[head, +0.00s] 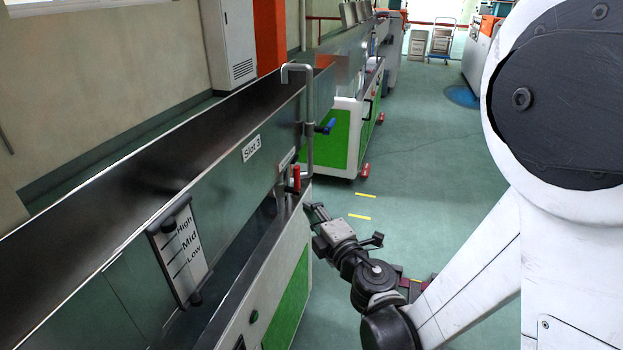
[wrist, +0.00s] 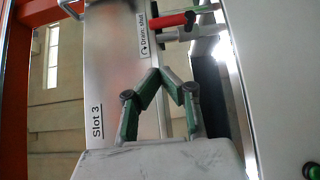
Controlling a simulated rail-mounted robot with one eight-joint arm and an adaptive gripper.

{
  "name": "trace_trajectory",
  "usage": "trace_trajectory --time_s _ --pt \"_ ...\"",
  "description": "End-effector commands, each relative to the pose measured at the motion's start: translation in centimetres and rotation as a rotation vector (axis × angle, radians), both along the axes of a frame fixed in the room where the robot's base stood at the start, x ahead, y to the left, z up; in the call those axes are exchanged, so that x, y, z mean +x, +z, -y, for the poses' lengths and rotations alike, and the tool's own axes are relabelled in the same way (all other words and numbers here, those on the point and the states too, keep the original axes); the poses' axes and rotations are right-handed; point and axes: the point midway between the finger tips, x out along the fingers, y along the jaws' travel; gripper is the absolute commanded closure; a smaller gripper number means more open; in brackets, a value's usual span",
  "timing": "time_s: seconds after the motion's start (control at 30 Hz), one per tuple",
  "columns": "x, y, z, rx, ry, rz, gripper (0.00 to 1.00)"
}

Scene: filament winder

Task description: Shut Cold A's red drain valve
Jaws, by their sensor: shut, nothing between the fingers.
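A red valve handle (head: 296,178) stands upright on the side of the long metal trough (head: 125,262), near its far end. In the wrist view the red handle (wrist: 172,20) lies across the top, beside a label (wrist: 143,34) that seems to read "Drain: shut" with a curved arrow. The trough carries a "Slot 3" sign (head: 251,148); I see no "Cold A" name. My gripper (head: 314,209) is just right of and below the handle, apart from it. In the wrist view my gripper's green fingers (wrist: 167,74) meet at the tips, empty, below the handle.
A bent metal pipe (head: 309,120) rises by the trough end, with a blue handle (head: 327,126) on it. A level plate (head: 180,250) marked High, Mid, Low is nearer. Another green-panelled unit (head: 335,140) stands beyond. The aisle floor (head: 420,150) is clear.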

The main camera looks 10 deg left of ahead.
Motion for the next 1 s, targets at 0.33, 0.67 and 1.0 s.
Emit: trace_trajectory --time_s 0.33,0.67,1.0 --pt "-0.3 -0.5 -0.5 -0.014 0.016 0.007 1.0" --pt "1.0 -0.4 -1.7 -0.012 0.017 0.007 1.0" --pt "5.6 -0.6 -5.8 -0.012 0.016 0.007 1.0"
